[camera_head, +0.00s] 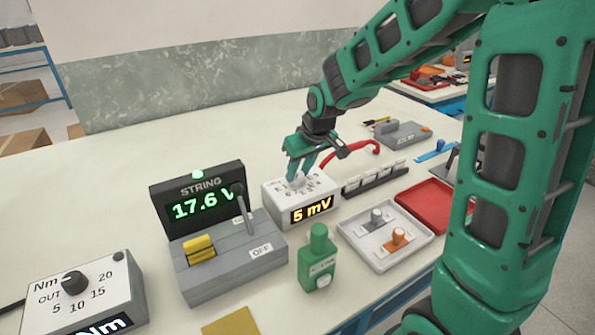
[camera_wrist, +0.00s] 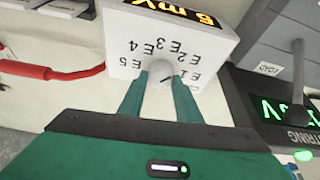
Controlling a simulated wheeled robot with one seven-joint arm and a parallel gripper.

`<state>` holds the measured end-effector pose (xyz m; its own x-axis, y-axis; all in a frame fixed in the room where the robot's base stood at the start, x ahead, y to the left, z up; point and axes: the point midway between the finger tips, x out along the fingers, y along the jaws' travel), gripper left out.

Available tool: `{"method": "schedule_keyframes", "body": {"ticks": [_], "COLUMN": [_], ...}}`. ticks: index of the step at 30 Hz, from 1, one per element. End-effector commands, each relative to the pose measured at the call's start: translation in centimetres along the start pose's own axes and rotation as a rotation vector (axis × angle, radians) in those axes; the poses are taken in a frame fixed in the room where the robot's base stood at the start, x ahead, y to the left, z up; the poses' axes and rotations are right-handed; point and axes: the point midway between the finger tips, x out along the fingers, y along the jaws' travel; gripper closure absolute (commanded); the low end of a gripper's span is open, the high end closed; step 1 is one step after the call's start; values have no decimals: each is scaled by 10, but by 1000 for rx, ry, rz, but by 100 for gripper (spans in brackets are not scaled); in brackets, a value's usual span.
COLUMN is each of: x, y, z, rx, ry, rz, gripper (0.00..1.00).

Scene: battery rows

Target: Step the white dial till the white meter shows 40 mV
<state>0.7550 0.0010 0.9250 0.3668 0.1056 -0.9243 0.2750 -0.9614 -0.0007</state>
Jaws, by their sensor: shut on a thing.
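The white meter (camera_head: 328,193) is a white box on the table, with an orange display (camera_head: 312,210) reading 5 mV. The white dial (camera_head: 297,180) sits on its top face, partly hidden by my fingers. In the wrist view the dial (camera_wrist: 160,76) shows between my fingertips, with marks such as E1, E2, E3, E4 and E5 printed around it. A dark pointer line shows on the dial, but I cannot tell surely which mark it meets. My green gripper (camera_head: 298,172) reaches down from above and is shut on the dial.
A STRING unit (camera_head: 200,188) reading 17.6 V, with an upright lever (camera_head: 242,208), stands close left of the meter. A green bottle-like block (camera_head: 318,262) stands in front. A red cable (camera_head: 357,146) and black strip (camera_head: 375,178) lie right. A white tray (camera_head: 352,240) sits front right.

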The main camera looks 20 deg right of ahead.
Motion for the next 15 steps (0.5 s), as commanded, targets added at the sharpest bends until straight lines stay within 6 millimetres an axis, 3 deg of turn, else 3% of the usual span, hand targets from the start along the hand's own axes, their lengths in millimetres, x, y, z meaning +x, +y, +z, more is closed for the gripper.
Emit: {"method": "schedule_keyframes", "body": {"ticks": [15], "x": [0], "y": [5], "z": [-2], "rx": [-375], "ry": [1], "rz": [-153], "gripper": [92]}}
